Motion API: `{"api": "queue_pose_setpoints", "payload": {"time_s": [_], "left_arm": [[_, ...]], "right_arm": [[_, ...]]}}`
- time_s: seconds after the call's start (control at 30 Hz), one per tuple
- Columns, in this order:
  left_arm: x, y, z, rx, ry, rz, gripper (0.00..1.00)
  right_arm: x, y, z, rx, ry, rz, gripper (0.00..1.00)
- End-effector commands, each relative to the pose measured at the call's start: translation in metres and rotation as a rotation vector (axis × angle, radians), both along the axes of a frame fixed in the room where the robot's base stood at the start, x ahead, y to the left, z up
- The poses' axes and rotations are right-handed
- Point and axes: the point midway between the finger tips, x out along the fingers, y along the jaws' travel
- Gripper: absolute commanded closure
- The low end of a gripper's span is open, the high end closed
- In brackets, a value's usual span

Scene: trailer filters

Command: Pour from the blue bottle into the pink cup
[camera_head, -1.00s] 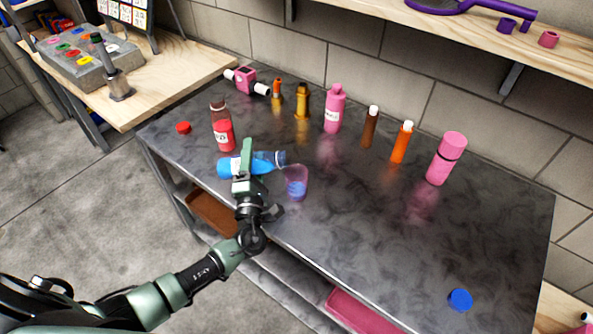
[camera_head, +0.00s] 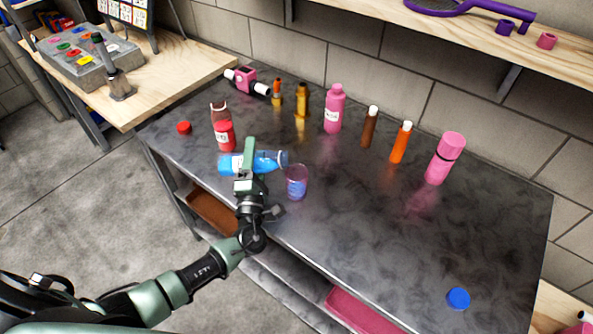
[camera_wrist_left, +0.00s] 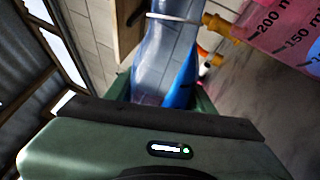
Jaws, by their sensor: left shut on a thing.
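The blue bottle (camera_head: 266,162) lies tipped nearly level above the table, with blue liquid inside and its mouth to the right. My left gripper (camera_head: 247,160) is shut on the blue bottle; the bottle also shows in the left wrist view (camera_wrist_left: 168,60). The pink cup (camera_head: 296,183) is translucent and stands upright on the table, just right of and below the bottle's mouth. It looks purple-blue inside, with blue liquid. My right gripper is not in view.
The grey table (camera_head: 400,240) holds a red bottle (camera_head: 223,128) close behind the blue bottle. Several bottles stand at the back, including a pink one (camera_head: 333,112) and an orange one (camera_head: 401,143). A blue cap (camera_head: 458,298) lies at the right front. The middle right is clear.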

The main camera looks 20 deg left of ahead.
Motion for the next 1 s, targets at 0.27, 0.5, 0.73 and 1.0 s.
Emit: {"api": "queue_pose_setpoints", "payload": {"time_s": [0.27,0.5,0.73,1.0], "left_arm": [[0.0006,-0.0011,0.0031,0.017,0.002,0.0,1.0],[0.0007,-0.0019,0.0045,0.03,0.005,0.0,1.0],[0.0009,-0.0026,0.0058,0.044,0.008,0.0,1.0],[0.0011,-0.0035,0.0076,0.059,0.011,0.0,1.0]], "right_arm": [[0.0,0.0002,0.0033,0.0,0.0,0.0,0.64],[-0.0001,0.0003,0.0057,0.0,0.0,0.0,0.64],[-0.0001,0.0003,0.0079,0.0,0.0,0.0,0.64],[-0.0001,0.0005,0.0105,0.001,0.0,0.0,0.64]]}}
